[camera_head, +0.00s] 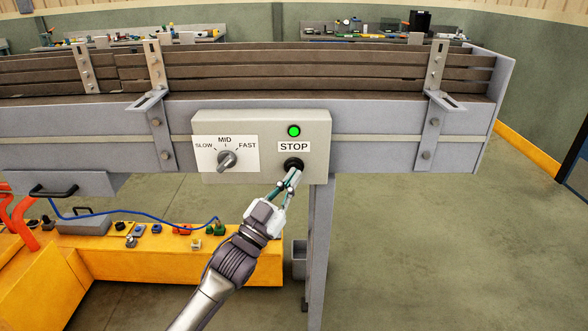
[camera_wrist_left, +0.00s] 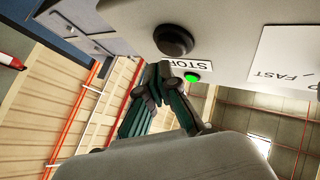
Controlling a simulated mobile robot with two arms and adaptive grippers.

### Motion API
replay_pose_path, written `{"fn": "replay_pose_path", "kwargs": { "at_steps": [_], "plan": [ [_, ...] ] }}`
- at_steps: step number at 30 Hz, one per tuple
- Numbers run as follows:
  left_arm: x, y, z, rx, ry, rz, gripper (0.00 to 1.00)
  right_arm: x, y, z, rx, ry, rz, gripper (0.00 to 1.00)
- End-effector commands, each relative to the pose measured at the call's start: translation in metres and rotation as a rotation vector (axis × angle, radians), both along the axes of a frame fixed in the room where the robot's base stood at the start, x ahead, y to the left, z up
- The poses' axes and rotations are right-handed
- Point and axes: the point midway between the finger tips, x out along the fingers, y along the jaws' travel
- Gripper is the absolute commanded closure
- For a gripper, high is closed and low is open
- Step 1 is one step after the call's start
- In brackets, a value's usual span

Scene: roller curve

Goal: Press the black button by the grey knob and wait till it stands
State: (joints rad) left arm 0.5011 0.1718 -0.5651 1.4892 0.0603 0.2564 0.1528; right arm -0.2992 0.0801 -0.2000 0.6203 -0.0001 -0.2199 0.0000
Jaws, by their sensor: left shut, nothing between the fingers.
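The black button (camera_head: 293,163) sits under the STOP label (camera_head: 294,147) on a light grey control box (camera_head: 265,122). The grey knob (camera_head: 227,161) is left of it, on a white SLOW-MID-FAST plate. A green lamp (camera_head: 294,131) glows above the label. My left gripper (camera_head: 295,174) is shut and empty, its fingertips just below the button in the head view. In the left wrist view the button (camera_wrist_left: 174,40) appears clear of the fingertips (camera_wrist_left: 163,72); the lamp (camera_wrist_left: 191,77) shows past them. I cannot tell whether they touch the button. My right gripper is out of view.
The box is fixed to the side of a roller conveyor (camera_head: 75,122) with metal brackets. A support leg (camera_head: 320,240) stands just right of my left arm. A yellow bench (camera_head: 150,262) with small parts is below left. The floor at right is clear.

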Motion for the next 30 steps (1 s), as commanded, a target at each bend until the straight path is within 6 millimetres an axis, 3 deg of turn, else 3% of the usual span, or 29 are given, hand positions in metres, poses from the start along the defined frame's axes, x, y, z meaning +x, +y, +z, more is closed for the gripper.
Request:
{"fn": "replay_pose_path", "kwargs": {
  "at_steps": [30],
  "plan": [
    [0.0085, 0.0000, 0.0000, -0.001, 0.001, 0.000, 1.00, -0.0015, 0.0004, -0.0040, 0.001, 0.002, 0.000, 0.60]
  ]
}}
